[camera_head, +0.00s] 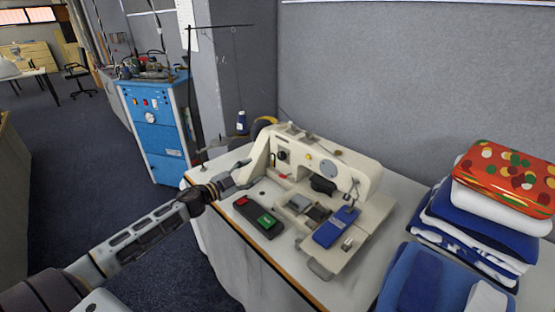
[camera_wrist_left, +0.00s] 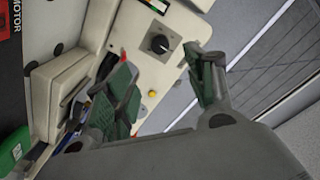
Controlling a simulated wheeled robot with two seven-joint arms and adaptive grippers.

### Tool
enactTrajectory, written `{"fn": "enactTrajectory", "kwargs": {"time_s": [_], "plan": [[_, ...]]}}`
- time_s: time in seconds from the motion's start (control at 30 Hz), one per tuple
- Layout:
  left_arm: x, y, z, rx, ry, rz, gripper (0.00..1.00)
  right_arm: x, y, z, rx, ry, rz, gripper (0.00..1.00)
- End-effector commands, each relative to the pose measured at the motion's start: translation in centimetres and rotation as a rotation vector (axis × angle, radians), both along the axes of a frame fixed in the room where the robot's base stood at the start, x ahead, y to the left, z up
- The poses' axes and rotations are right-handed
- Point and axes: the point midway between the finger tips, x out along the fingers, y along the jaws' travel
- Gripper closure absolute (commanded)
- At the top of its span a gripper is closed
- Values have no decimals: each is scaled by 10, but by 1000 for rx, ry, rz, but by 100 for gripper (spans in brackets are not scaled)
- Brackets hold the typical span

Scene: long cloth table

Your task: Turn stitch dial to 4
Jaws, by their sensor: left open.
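The cream sewing machine (camera_head: 345,178) stands on the table. The stitch dial (camera_head: 283,155), a small black knob, is on the upper left of its front. In the left wrist view the dial (camera_wrist_left: 160,44) sits on a grey square plate with a white mark on it; I cannot read its numbers or setting. My left gripper (camera_head: 243,176) is open and empty, to the left of the dial and a little lower. In the left wrist view its two green-padded fingers (camera_wrist_left: 165,84) are apart, and the dial shows beyond the gap between them, not touched. My right gripper is not seen.
A black switch box (camera_head: 258,218) with red and green buttons lies in front of the machine. A blue cloth piece (camera_head: 337,227) lies by the needle area. Folded fabrics (camera_head: 470,225) are stacked at the right. A thread stand (camera_head: 240,122) rises behind the gripper.

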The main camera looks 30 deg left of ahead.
Motion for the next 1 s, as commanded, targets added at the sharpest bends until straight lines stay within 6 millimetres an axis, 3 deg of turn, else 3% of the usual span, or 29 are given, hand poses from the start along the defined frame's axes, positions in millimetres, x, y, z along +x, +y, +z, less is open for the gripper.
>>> {"fn": "enactTrajectory", "kwargs": {"time_s": [0.63,1.0], "plan": [[1,-1,0,-55,20,-2,45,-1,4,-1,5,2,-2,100],[12,-5,0,-55,19,-1,45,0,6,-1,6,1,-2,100]]}}
